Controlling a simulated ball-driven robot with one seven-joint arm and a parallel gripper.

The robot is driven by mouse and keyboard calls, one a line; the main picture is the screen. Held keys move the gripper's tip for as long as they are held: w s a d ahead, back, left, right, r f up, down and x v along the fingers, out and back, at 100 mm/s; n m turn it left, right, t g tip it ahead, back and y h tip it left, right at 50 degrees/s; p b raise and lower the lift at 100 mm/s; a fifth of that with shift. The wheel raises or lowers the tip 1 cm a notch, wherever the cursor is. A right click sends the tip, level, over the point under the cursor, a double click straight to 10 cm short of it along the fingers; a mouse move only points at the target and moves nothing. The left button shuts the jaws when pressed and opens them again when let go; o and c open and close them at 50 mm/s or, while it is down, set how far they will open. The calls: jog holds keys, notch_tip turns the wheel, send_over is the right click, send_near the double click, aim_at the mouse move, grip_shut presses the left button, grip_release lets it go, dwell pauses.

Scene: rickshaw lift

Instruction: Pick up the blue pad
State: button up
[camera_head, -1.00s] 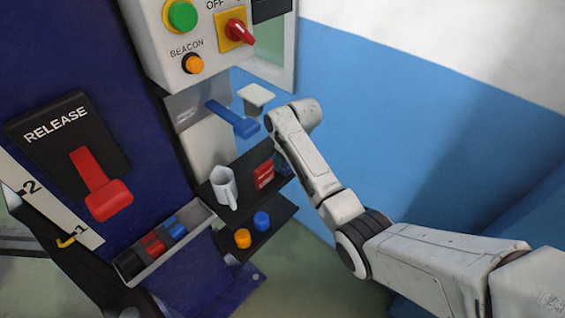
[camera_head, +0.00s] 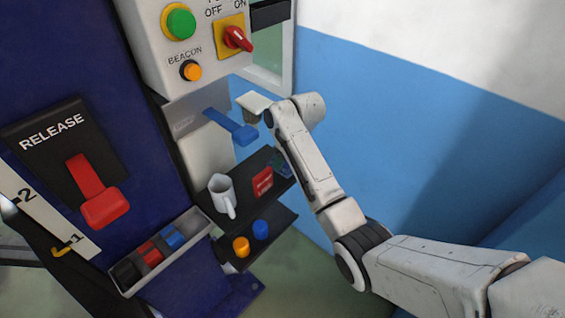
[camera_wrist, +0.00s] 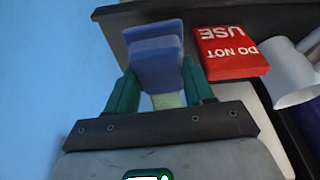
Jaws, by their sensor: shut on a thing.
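The blue pad (camera_wrist: 158,65) shows in the wrist view, held between the two green fingers of my gripper (camera_wrist: 160,88). The fingers press on its left and right sides, and its far end sticks out beyond them. In the head view, my wrist is at the right end of the dark upper shelf (camera_head: 252,168), where my arm hides most of the gripper and pad. I cannot tell whether the pad touches the shelf.
A red "DO NOT USE" block (camera_wrist: 228,52) sits close right of the pad in the wrist view. A white mug (camera_head: 222,192) stands on the shelf. A blue lever (camera_head: 232,126) is above. Orange (camera_head: 241,247) and blue (camera_head: 261,229) knobs are below. A blue wall is right.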

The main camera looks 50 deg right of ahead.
jog(key=s+r, duration=0.2)
jog(key=s+a+r, duration=0.1)
jog(key=r, duration=0.2)
jog(key=shift+s, duration=0.4)
jog(key=s+a+r+p, duration=0.2)
jog(key=s+r, duration=0.1)
jog(key=s, duration=0.5)
jog(key=shift+s+a+r, duration=0.15)
jog(key=shift+s+r, duration=0.15)
jog(key=shift+r, duration=0.1)
